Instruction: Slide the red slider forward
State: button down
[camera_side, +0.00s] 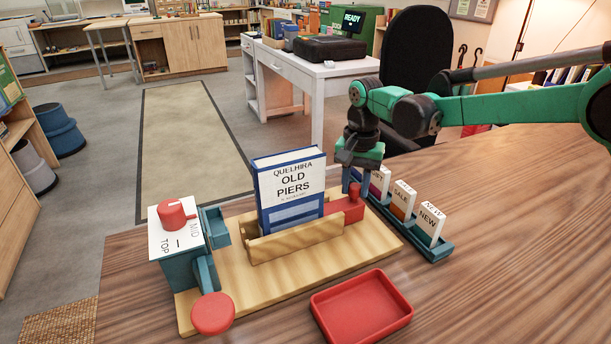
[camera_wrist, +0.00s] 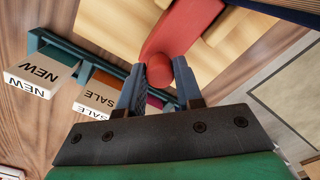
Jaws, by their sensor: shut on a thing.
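The red slider (camera_side: 346,205) sits at the right end of the wooden board (camera_side: 275,268), beside the wooden holder (camera_side: 297,242) with a blue book, "Old Piers" (camera_side: 288,187), standing in it. The slider has a rounded knob and also shows in the wrist view (camera_wrist: 184,28). My gripper (camera_side: 354,184) points down at the slider from above. In the wrist view its two blue fingers (camera_wrist: 160,78) are shut on the slider's knob, one on each side.
A teal rack (camera_side: 436,252) with several "SALE" and "NEW" cards stands right of the board, close to my gripper. A red tray (camera_side: 361,306) lies in front. A teal box with a red dial (camera_side: 173,214) and a red round pad (camera_side: 213,313) are at the board's left end.

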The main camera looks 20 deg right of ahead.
jog(key=c, duration=0.6)
grip_release()
jog(key=shift+r, duration=2.85)
